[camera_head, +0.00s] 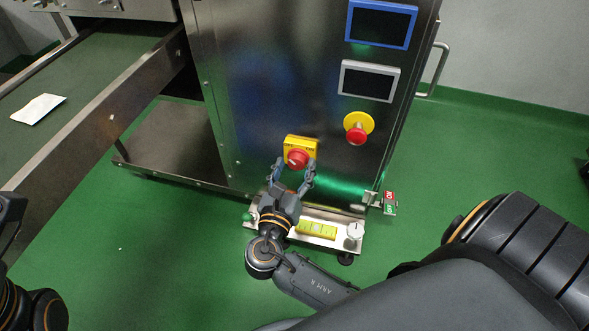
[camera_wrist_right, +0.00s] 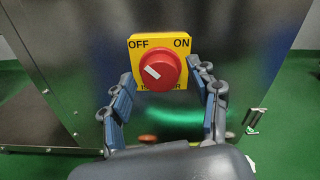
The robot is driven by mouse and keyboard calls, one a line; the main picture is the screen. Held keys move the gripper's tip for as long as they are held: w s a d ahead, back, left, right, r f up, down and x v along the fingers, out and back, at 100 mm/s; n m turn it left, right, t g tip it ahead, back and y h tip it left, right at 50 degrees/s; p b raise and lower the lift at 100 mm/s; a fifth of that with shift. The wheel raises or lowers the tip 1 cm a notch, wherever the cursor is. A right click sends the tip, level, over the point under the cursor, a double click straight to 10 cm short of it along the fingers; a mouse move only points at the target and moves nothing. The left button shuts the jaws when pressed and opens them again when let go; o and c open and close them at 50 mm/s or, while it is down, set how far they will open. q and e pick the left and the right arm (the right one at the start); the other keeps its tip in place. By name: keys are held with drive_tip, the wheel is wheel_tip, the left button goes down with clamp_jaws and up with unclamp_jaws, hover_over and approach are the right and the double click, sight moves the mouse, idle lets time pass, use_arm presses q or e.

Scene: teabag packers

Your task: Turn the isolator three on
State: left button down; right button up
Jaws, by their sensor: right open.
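The isolator is a yellow plate (camera_head: 301,143) with a red round knob (camera_head: 296,158) on the steel cabinet's front. In the right wrist view the plate (camera_wrist_right: 136,47) reads OFF at its left and ON at its right. The white mark on the knob (camera_wrist_right: 159,69) points up and left, towards OFF. My right gripper (camera_head: 293,166) is open, its fingertips below and to either side of the knob. In the right wrist view the gripper (camera_wrist_right: 166,80) has nothing between its fingers; contact with the knob cannot be told. Of my left arm only dark parts show at the left edge.
Above on the cabinet are a blue-framed screen (camera_head: 381,25), a grey-framed screen (camera_head: 368,81) and a red button on yellow (camera_head: 357,131). A conveyor (camera_head: 75,72) carries a white packet (camera_head: 38,109) at left.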

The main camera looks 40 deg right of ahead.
drive_tip(key=shift+w+d, duration=0.15)
drive_tip(key=shift+c, duration=0.2)
drive_tip(key=c, duration=1.1)
drive_tip(key=shift+c, duration=0.2)
